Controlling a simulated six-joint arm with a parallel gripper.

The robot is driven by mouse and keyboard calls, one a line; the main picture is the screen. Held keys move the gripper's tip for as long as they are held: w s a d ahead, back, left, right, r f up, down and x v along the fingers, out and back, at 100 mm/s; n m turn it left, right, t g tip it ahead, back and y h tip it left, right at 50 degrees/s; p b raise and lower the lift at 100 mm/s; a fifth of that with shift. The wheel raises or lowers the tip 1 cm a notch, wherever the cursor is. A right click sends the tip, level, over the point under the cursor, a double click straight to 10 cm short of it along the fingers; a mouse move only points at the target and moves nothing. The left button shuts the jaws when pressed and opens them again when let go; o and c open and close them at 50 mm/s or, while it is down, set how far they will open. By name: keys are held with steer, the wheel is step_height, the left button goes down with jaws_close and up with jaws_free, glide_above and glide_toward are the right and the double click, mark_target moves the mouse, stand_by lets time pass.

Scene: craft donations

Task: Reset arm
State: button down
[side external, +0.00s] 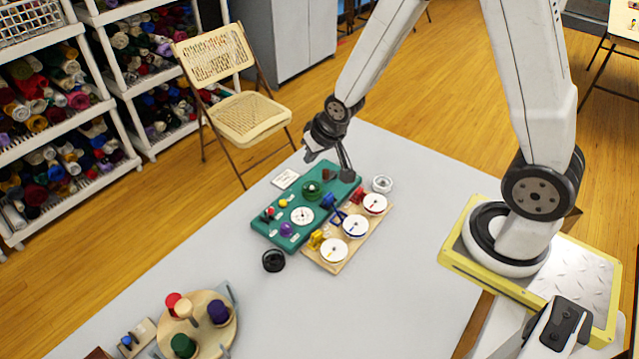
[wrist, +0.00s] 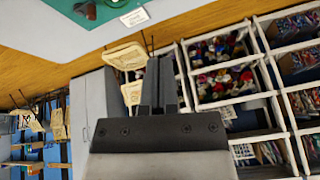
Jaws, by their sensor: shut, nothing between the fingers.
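My gripper (side external: 312,155) hangs above the far end of the table, over the back edge of a green board (side external: 265,228). In the wrist view its two dark fingers (wrist: 159,72) are together with nothing between them. They point out toward the chair and shelves, and the table shows at the top of that view. My arm reaches in from the upper right of the side view.
The board carries knobs and a white dial. A wooden board (side external: 313,253) with several white discs lies beside it. A black ring (side external: 273,260), a white cup (side external: 382,184) and a round wooden tray (side external: 230,331) with coloured spools are nearby. A folding chair (side external: 252,117) stands beyond the table.

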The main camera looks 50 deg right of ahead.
steer(key=s+a+r+n+g, duration=0.1)
steer(key=s+r, duration=0.4)
steer(key=s, duration=0.7)
steer(key=shift+a+r+n+g, duration=0.25)
steer(key=shift+n+g, duration=0.55)
steer(key=shift+n, duration=0.3)
steer(key=shift+w, duration=0.1)
